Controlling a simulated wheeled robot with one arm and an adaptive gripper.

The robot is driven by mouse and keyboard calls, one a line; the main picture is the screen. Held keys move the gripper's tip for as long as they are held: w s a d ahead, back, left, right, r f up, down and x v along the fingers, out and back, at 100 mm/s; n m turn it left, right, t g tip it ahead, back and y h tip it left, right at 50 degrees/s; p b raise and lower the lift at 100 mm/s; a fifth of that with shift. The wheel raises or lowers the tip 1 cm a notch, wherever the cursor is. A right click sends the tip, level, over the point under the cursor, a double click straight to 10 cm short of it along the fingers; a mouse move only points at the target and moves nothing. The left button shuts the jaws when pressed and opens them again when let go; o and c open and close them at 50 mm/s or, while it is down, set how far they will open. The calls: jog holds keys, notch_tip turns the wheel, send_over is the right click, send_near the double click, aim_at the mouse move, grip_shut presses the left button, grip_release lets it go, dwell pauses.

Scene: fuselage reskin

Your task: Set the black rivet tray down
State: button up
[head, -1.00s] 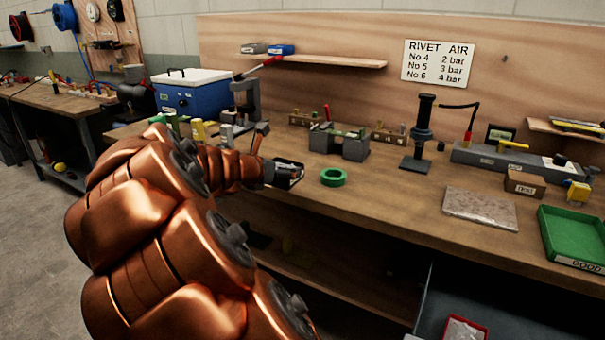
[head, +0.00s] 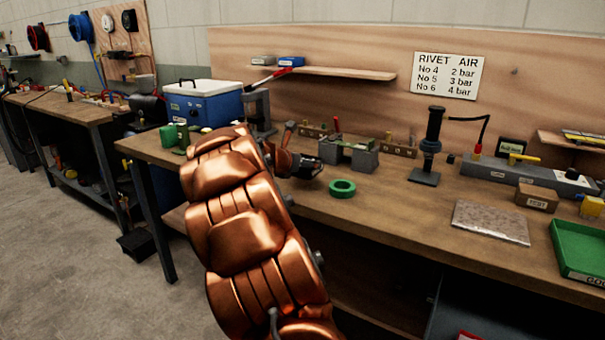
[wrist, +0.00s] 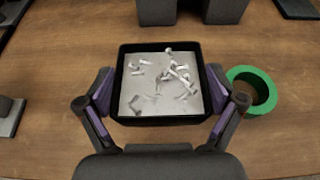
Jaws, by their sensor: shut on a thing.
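The black rivet tray (wrist: 160,121) is square with a pale grey floor, and several loose silver rivets lie in it. My gripper (wrist: 160,87) is shut on it, with one purple-and-black finger against each side wall. The tray looks level and close to the wooden bench top; I cannot tell whether it touches. In the head view my gripper (head: 306,166) is over the bench, left of and behind a green ring, and my arm largely hides the tray.
The green ring (wrist: 252,90) lies close to the tray's right side. A grey block fixture (head: 348,154) stands behind. A black stand (head: 427,150), a speckled plate (head: 490,221) and a green bin (head: 582,247) are to the right. Bench in front of the ring is clear.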

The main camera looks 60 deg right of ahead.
jog(key=shift+d+f, duration=0.25)
jog(key=shift+f+b, duration=0.55)
jog(key=shift+f, duration=1)
jog(key=shift+f, duration=0.1)
jog(key=o, duration=1.1)
jog(key=shift+a+r, duration=0.25)
jog(key=p+v, duration=0.1)
jog(key=v, duration=1)
jog(key=shift+a+r, duration=0.1)
jog(key=shift+a, duration=0.15)
